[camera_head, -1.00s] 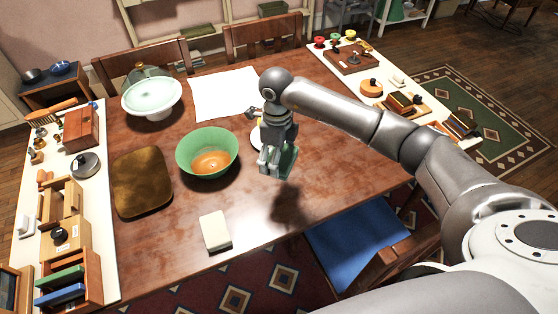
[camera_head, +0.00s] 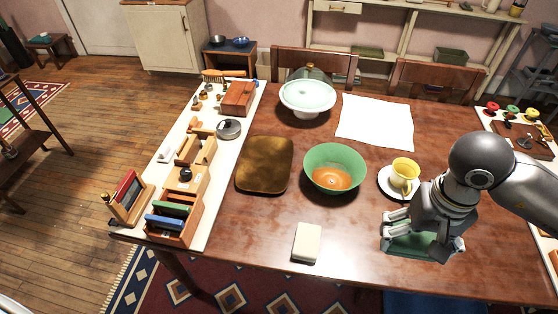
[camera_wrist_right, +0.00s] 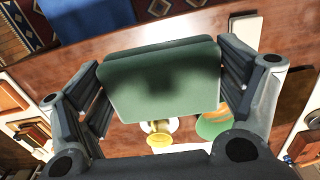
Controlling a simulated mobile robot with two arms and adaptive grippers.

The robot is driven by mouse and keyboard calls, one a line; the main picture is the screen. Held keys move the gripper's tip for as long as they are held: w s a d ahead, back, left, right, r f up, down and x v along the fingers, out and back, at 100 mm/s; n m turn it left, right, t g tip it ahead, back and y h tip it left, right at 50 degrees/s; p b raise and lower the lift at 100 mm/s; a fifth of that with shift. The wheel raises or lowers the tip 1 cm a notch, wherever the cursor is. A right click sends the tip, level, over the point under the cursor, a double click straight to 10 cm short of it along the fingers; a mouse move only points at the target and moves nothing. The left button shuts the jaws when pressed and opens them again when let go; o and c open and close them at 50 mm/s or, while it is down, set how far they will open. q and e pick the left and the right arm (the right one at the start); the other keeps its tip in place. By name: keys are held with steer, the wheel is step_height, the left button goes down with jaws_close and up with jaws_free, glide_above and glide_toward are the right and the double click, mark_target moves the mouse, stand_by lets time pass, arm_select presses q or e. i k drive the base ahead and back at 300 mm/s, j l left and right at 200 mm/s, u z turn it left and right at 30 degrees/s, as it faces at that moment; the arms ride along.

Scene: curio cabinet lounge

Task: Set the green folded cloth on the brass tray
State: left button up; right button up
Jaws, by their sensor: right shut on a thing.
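The green folded cloth (camera_wrist_right: 160,85) is held between the two fingers of my right gripper (camera_wrist_right: 165,90) in the right wrist view. In the head view my right gripper (camera_head: 424,243) is over the right part of the table, with the green cloth (camera_head: 408,245) showing beneath it. The gripper is shut on the cloth. The brass tray (camera_head: 264,165) lies flat on the table, left of the green bowl, with nothing on it. The right gripper is well to the right of the tray. My left gripper does not show.
Between the tray and my right gripper stand a green bowl (camera_head: 335,168) and a yellow cup (camera_head: 404,174) on a white saucer (camera_head: 386,187). A cream block (camera_head: 307,243) lies near the front edge. A cake stand (camera_head: 307,98) is behind the tray. Bare tabletop lies in front of the bowl.

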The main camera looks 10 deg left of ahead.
mark_target(266, 162)
steer(key=i+l+u, duration=0.1)
steer(key=i+u, duration=0.25)
steer(key=i, duration=0.35)
steer(key=u, duration=0.8)
